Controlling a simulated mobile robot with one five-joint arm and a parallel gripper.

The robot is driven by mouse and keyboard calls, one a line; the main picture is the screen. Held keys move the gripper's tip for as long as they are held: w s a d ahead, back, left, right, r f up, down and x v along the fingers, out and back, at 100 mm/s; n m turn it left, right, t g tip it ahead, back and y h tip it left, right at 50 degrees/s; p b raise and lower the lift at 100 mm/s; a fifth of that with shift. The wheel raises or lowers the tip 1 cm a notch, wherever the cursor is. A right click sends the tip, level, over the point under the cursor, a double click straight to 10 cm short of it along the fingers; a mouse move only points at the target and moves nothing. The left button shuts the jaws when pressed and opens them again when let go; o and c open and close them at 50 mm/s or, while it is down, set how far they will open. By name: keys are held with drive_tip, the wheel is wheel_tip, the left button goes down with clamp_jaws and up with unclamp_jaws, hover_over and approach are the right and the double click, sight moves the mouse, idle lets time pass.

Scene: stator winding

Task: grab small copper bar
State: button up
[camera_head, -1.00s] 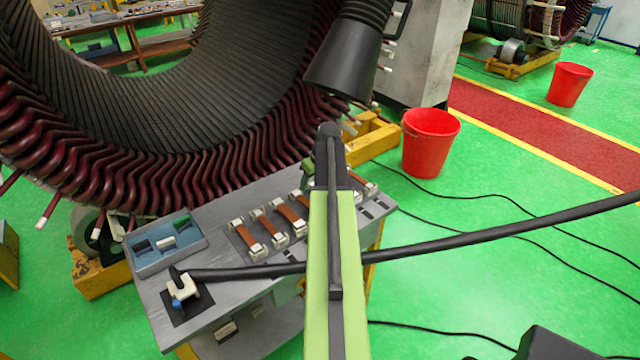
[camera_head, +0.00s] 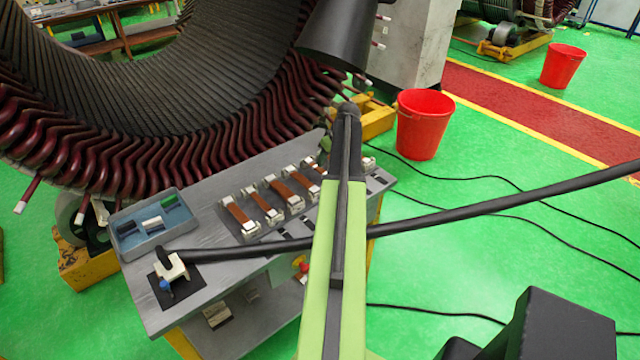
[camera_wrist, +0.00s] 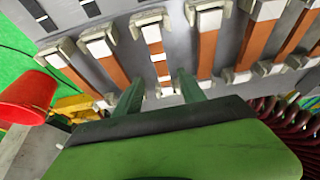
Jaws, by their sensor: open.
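The small copper bar (camera_wrist: 158,50) has an orange-brown middle and white ends in the wrist view. It is shorter and narrower than the bars beside it. My gripper (camera_wrist: 160,78) is open, with its two green fingers pointing toward the row of bars. The small bar lies between the lines of the two fingers, and I cannot tell how far the fingertips are above it. In the head view my arm hides the gripper and part of the row, so I cannot pick out the small bar there.
Larger copper bars (camera_head: 239,213) rest in white holders on the grey table (camera_head: 215,190). A blue tray (camera_head: 128,243) and a white clamp on a black pad (camera_head: 183,294) sit at left. A black cable crosses the table. The large stator (camera_head: 130,90) stands behind; a red bucket (camera_head: 424,125) is at right.

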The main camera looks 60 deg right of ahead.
sight(321, 170)
drive_tip(key=shift+x, duration=0.85)
drive_tip(key=b+x, duration=0.5)
drive_tip(key=shift+w+a, duration=0.1)
drive_tip(key=shift+w, duration=0.05)
drive_tip(key=shift+r, duration=0.15)
drive_tip(key=shift+c, duration=0.2)
clamp_jaws()
